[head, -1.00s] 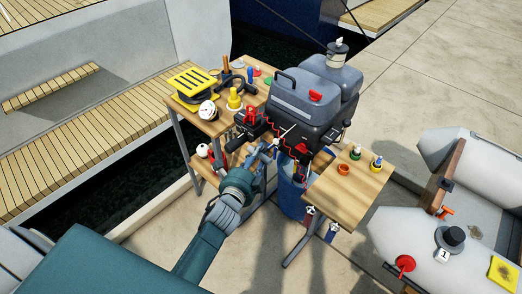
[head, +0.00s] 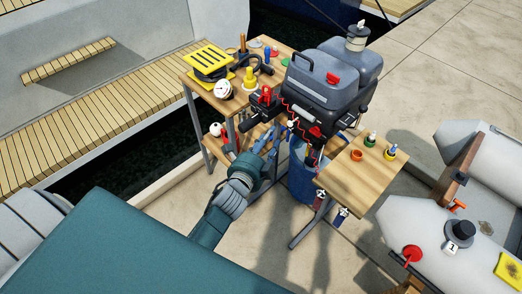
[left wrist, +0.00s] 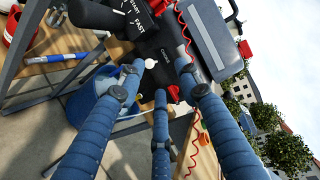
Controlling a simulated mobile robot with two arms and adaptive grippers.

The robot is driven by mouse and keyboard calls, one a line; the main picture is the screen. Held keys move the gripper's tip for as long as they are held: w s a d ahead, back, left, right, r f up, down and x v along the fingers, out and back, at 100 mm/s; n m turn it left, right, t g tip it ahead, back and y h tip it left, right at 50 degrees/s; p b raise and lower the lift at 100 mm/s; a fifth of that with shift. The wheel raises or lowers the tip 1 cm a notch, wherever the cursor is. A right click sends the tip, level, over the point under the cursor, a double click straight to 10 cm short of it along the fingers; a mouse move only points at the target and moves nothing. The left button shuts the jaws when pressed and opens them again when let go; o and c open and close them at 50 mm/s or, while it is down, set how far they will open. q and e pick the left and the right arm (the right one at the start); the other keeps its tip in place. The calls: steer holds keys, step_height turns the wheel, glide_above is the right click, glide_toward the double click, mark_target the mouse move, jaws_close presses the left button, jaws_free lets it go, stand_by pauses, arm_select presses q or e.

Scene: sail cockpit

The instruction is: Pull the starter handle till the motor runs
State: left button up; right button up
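The grey outboard motor (head: 325,85) stands at the workbench with a red grip-like part (head: 333,79) on its cowl. It also shows in the left wrist view (left wrist: 205,40), with START, FAST and CHOKE labels. I cannot tell for sure which red part is the starter handle; another red part (left wrist: 172,93) sits low on the motor front. A white round knob (left wrist: 149,63) shows between my fingertips' lines of sight. My left gripper (head: 270,142) is in front of the motor, its blue fingers (left wrist: 158,78) spread with nothing visibly held. My right gripper is not in view.
A red coiled cord (left wrist: 183,25) hangs at the motor front. A blue bucket (head: 303,178) is below it. A wooden side shelf (head: 358,190) with small bottles lies right. A grey dinghy (head: 425,235) is at right.

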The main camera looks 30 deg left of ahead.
arm_select(q)
steer(key=s+r, duration=0.1)
steer(key=s, duration=0.9)
steer(key=shift+d+r, duration=0.25)
steer(key=shift+r, duration=0.15)
steer(key=shift+f, duration=0.1)
